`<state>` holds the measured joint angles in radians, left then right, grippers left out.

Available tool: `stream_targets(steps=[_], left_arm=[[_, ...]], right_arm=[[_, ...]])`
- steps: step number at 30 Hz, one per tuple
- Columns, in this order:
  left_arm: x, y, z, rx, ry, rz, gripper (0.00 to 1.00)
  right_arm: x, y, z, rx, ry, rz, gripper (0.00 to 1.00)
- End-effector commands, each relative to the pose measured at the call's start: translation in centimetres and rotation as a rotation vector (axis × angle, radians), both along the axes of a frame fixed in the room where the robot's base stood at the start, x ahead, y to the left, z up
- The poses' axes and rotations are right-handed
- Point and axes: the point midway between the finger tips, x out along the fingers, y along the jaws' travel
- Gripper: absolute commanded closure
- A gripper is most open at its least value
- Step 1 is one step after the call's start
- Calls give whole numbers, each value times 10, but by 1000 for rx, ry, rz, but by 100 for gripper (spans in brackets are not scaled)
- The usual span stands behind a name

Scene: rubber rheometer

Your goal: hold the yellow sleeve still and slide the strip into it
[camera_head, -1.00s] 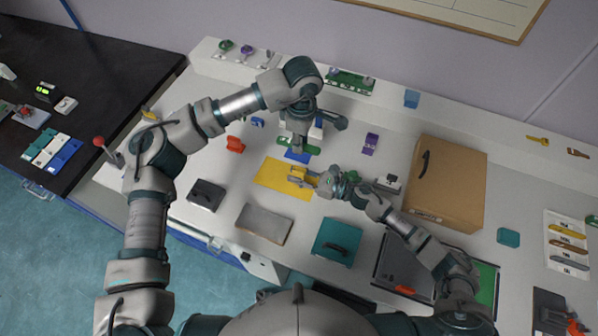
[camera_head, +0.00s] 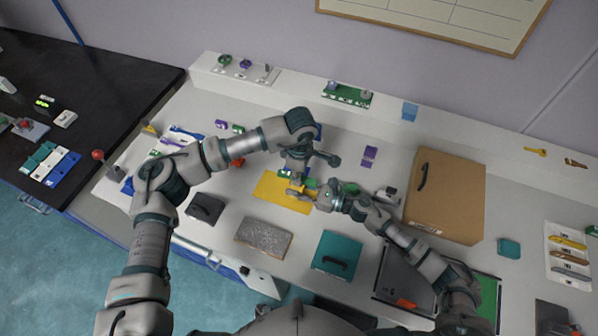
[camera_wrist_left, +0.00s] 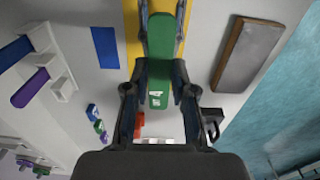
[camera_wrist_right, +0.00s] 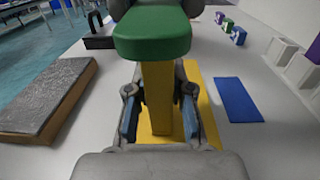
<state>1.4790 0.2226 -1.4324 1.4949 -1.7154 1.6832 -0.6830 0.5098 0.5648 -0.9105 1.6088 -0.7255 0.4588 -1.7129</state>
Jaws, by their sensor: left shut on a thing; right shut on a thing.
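The yellow sleeve (camera_wrist_right: 157,98) is upright in the right wrist view, between the fingers of my right gripper (camera_wrist_right: 159,115), which is shut on it. My left gripper (camera_wrist_left: 159,82) is shut on the green strip (camera_wrist_left: 161,40). In the right wrist view the strip (camera_wrist_right: 151,33) lies across the top end of the sleeve, in line with it. I cannot tell whether its tip is inside the sleeve. In the head view my left gripper (camera_head: 297,170) is just behind my right gripper (camera_head: 318,198), over the yellow mat (camera_head: 270,190).
A blue flat piece (camera_wrist_right: 238,100) lies beside the mat. A grey slab (camera_head: 263,238), a teal block (camera_head: 337,254) and a dark block (camera_head: 206,208) lie nearer me. A cardboard box (camera_head: 447,198) stands to the right. A purple piece (camera_head: 369,156) lies behind.

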Motion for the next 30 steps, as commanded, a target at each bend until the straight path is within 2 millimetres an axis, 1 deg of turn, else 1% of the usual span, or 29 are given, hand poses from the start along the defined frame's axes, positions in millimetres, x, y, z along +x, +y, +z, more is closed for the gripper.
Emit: stream_targets(steps=[6, 9, 10, 11, 12, 13, 23, 26, 29, 30], left_arm=[[0, 0, -7, 0, 0, 0, 100], [0, 0, -7, -1, -1, 0, 100], [0, 0, -7, -1, -1, 0, 70], [0, 0, -7, -1, -1, 1, 63], [0, 0, -7, -1, 0, 0, 53], [0, 0, -7, -1, -1, 0, 50], [0, 0, -4, 0, -1, 0, 50], [0, 0, 7, -2, -2, 0, 50], [1, -1, 26, -2, -5, 0, 50], [0, -1, 35, -2, -5, 0, 50]], right_arm=[[0, 0, 0, 0, 0, 0, 100], [0, 0, 0, 0, 0, 0, 100], [0, 0, 0, 0, 0, 0, 100], [0, 0, 0, 0, 0, 0, 100], [0, 0, 0, 0, 0, 0, 100], [0, 0, 0, 0, 0, 0, 100], [0, 0, 0, 0, 0, 0, 100], [0, 0, 0, 0, 0, 0, 100], [0, 0, 0, 1, 0, 0, 100], [0, 0, 0, 1, 0, 0, 100]])
